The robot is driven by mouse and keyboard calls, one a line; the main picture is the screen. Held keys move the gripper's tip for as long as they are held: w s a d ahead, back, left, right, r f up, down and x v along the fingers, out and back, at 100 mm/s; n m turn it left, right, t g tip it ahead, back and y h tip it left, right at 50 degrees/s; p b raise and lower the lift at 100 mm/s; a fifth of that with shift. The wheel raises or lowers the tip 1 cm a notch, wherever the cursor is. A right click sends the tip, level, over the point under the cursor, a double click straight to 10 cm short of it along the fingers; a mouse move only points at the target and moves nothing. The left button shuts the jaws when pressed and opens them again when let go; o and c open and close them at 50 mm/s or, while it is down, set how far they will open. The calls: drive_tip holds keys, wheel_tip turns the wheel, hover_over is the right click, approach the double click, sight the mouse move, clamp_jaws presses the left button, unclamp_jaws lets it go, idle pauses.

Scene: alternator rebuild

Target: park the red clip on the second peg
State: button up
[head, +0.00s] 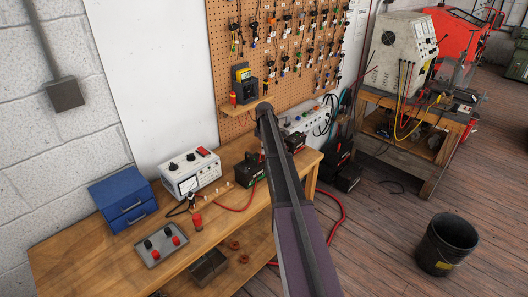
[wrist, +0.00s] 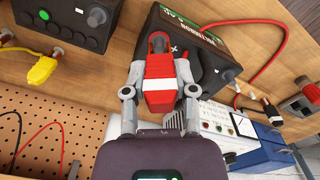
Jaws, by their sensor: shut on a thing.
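In the wrist view my gripper (wrist: 160,72) is shut on a red clip (wrist: 159,92) with a pale band and a dark tip. The clip is in front of a black battery (wrist: 205,40); whether its tip touches the battery is unclear. In the head view my arm hides the gripper and the clip. Small light pegs (head: 220,185) appear to stand on the bench in front of the white meter (head: 190,172). They are too small to tell apart surely.
The battery also shows in the head view (head: 250,170), with a red lead (head: 236,208) along the bench (head: 75,262). A blue drawer box (head: 123,200) and a grey tray (head: 160,245) stand left. A pegboard (head: 222,62) backs the bench.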

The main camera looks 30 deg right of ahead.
drive_tip(key=shift+r+p, duration=1.2)
drive_tip(key=shift+r, duration=0.3)
drive_tip(key=shift+r, duration=0.2)
wheel_tip(320, 180, up, 6)
drive_tip(key=p, duration=0.6)
drive_tip(key=shift+a, duration=0.1)
drive_tip(key=s+a, duration=0.2)
drive_tip(key=a, duration=1.3)
drive_tip(key=s+a, duration=0.2)
drive_tip(key=a, duration=1.4)
drive_tip(key=b, duration=1.5)
hover_over(206, 197)
wheel_tip(206, 197, down, 15)
drive_tip(key=shift+w+f, duration=0.1)
drive_tip(key=shift+f, duration=0.1)
drive_tip(key=shift+f, duration=0.1)
drive_tip(key=shift+f+b, duration=1.1)
drive_tip(key=shift+b, duration=0.15)
